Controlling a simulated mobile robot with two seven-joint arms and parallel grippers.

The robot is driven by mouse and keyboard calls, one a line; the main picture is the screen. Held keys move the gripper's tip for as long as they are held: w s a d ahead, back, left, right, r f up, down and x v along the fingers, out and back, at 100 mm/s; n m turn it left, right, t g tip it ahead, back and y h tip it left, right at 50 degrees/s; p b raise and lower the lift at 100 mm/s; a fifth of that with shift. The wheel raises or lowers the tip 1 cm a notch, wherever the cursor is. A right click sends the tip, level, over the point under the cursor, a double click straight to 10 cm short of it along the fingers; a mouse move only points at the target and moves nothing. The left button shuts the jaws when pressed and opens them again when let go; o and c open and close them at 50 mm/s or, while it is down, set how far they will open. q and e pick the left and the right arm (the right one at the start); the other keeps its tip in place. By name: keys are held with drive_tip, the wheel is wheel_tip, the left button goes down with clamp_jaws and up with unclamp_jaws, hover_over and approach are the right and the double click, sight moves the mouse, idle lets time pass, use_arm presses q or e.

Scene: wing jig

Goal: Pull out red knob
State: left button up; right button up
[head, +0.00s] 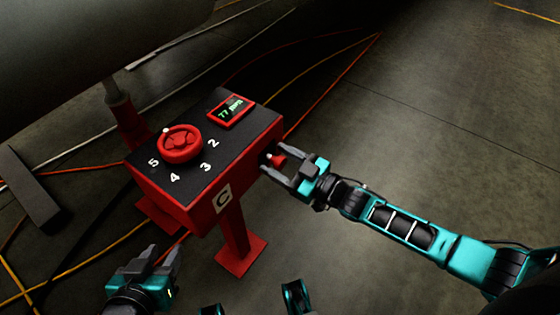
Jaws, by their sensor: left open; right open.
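The red knob (277,160) sticks out of the right side of a red control box (185,203) with a black top. My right gripper (271,163) is at that side of the box, open, with one finger on each side of the knob. I cannot tell whether the fingers touch the knob. My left gripper (165,257) is low in the picture, open and empty, apart from the box.
The box top carries a red handwheel (180,144), white numbers and a small display (231,111). A red foot (241,257) supports the box. Cables cross the floor, and a large dark body (90,35) hangs at upper left. Floor at right is clear.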

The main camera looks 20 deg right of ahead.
clamp_jaws()
idle(0.5)
